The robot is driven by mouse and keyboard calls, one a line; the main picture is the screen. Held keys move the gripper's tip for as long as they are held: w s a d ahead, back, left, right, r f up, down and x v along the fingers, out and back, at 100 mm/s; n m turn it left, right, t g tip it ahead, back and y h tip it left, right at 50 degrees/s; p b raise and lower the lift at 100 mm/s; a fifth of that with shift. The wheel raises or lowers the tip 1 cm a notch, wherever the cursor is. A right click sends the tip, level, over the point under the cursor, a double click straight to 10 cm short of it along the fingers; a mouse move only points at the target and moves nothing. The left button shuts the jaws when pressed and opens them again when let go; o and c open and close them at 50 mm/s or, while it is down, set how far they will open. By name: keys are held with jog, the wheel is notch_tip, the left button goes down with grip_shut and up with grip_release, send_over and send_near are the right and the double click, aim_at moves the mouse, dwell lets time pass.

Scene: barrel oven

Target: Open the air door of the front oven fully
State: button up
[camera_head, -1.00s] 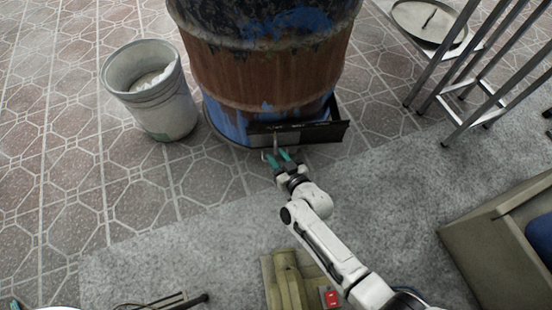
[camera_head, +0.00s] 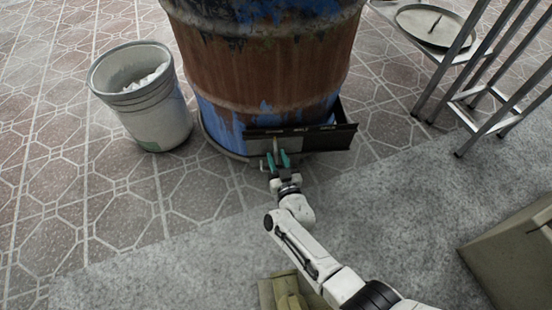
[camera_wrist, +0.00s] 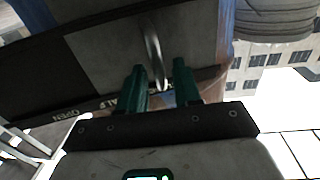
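The front oven is a rusty barrel (camera_head: 270,75) with blue paint at its base. A dark frame (camera_head: 338,137) with lettering along its top edge sits low on its front. The air door (camera_head: 257,147) is a grey plate at the left part of this frame, with a dark area to its right. Its upright metal handle (camera_head: 275,146) also shows in the wrist view (camera_wrist: 152,50). My gripper (camera_head: 277,159) is at the handle, its teal fingers apart. In the wrist view, the handle's end lies between the open fingers (camera_wrist: 160,83). I cannot tell whether either finger touches it.
A white bucket (camera_head: 150,115) stands left of the barrel. A metal stand (camera_head: 472,85) with a round lid (camera_head: 435,24) is at the right. An olive box (camera_head: 510,255) is at the lower right. The grey floor in front is mostly clear.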

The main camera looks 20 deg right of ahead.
jog(key=shift+w+d, duration=0.1)
jog(key=shift+w, duration=0.65)
grip_shut()
